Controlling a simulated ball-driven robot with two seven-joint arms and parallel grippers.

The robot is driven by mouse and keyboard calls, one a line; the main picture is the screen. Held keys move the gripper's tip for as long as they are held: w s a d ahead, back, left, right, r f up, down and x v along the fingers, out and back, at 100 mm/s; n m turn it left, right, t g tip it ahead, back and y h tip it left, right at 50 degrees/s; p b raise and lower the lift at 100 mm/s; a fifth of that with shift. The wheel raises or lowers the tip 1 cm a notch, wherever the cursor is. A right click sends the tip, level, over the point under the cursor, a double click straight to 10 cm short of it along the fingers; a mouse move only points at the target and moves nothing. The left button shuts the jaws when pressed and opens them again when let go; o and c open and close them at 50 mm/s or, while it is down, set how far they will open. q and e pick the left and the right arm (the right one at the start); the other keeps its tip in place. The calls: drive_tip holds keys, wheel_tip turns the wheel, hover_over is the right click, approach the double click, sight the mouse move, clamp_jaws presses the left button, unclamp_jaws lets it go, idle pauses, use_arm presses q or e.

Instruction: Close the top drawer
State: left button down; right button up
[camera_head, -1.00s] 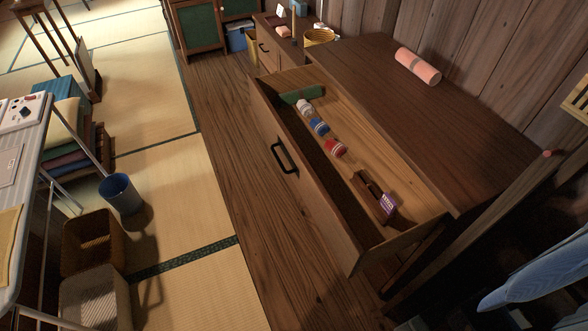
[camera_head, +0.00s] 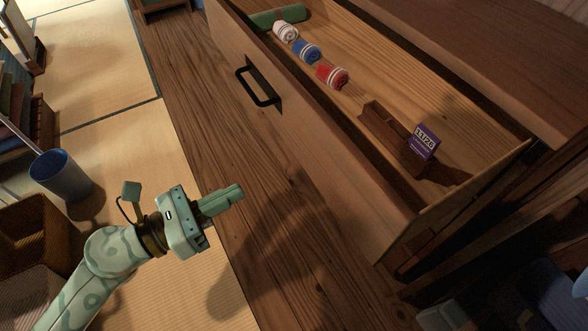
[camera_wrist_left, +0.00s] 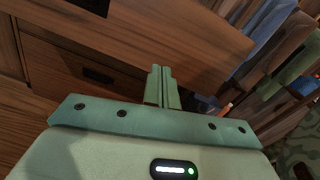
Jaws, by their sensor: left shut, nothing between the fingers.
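The top drawer (camera_head: 330,150) is pulled out from the wooden cabinet (camera_head: 470,45). A black handle (camera_head: 259,88) is on its front. Inside lie a green roll (camera_head: 277,17), white, blue and red striped rolls (camera_head: 332,77), and a wooden holder (camera_head: 390,133) with a purple card (camera_head: 424,142). My left gripper (camera_head: 236,193) is shut and empty, in front of the drawer front and apart from it, to the lower left of the handle in the head view. In the left wrist view its shut fingers (camera_wrist_left: 162,88) point toward the drawer front (camera_wrist_left: 200,45). My right gripper is not in view.
A blue bin (camera_head: 60,174) and a brown basket (camera_head: 30,230) stand on the tatami at the left. The wood floor (camera_head: 185,90) in front of the drawer is clear. Dark items (camera_head: 500,300) lie at the lower right.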

use_arm(q)
drive_tip(key=s+m, duration=0.1)
drive_tip(key=m, duration=0.2)
approach(319, 160)
drive_tip(key=shift+g, duration=0.4)
drive_tip(key=x, duration=0.6)
drive_tip(key=shift+w+d+b, duration=0.3)
drive_tip(key=shift+w+b, duration=0.05)
drive_tip(key=shift+b, duration=0.05)
drive_tip(key=shift+d, duration=0.1)
